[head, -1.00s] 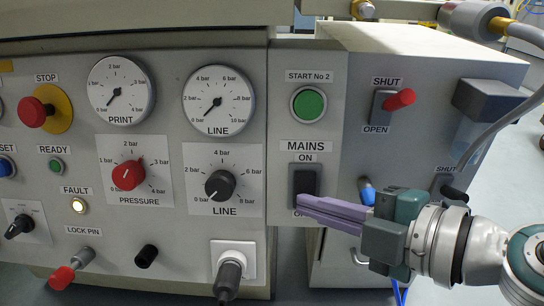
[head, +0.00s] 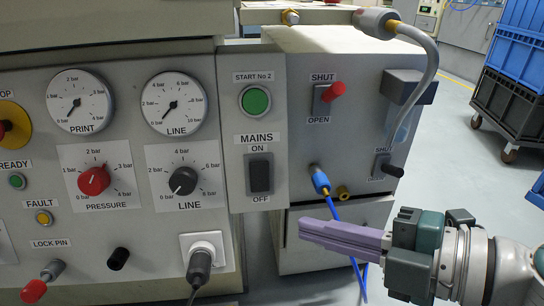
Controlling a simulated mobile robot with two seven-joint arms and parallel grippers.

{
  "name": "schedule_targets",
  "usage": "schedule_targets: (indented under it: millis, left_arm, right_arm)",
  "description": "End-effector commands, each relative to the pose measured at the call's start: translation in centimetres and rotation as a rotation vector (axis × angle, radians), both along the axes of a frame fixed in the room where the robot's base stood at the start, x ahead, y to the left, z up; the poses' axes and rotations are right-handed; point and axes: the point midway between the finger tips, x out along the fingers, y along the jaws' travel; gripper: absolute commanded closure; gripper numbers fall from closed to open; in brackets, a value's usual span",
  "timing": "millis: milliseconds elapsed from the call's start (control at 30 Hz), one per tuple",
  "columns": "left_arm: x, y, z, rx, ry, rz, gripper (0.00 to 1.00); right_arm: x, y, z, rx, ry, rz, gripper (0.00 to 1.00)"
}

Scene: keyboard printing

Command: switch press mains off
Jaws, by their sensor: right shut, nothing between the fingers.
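The MAINS switch (head: 259,174) is a black rocker on the light grey panel, with ON above it and OFF below it. Nothing covers it now. I cannot tell for sure which way the rocker is tipped. My right gripper (head: 303,227) has purple fingers, closed together and empty. It is below and to the right of the switch, clear of the panel, pointing left. My left gripper is not in view.
The green START No 2 button (head: 256,100) sits above the switch. A blue hose (head: 321,181) hangs close behind my right fingers. A red SHUT/OPEN lever (head: 334,91) is at upper right. Stacked crates (head: 508,95) stand on a trolley at right.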

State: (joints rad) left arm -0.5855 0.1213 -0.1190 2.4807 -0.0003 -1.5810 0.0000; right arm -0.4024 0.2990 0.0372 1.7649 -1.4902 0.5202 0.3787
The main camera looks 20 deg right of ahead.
Motion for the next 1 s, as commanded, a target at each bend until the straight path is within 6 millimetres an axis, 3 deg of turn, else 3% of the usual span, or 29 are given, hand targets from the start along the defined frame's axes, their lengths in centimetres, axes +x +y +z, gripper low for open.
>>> schedule_targets:
  millis: [100, 333, 833, 1000]
  left_arm:
    - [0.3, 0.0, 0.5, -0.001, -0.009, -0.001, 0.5]
    - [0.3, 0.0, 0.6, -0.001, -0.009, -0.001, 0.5]
    - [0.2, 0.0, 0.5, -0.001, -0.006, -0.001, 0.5]
    - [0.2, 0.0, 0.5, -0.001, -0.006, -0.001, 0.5]
  right_arm:
    - [-1.8, -0.9, 0.2, 0.0, 0.004, 0.0, 1.0]
    - [-3.1, -1.7, 0.4, -0.001, -0.001, 0.001, 1.0]
    - [-3.0, -1.8, 0.5, 0.002, -0.004, -0.005, 1.0]
    - [-0.9, -3.3, 3.2, 0.082, -0.067, -0.182, 1.0]
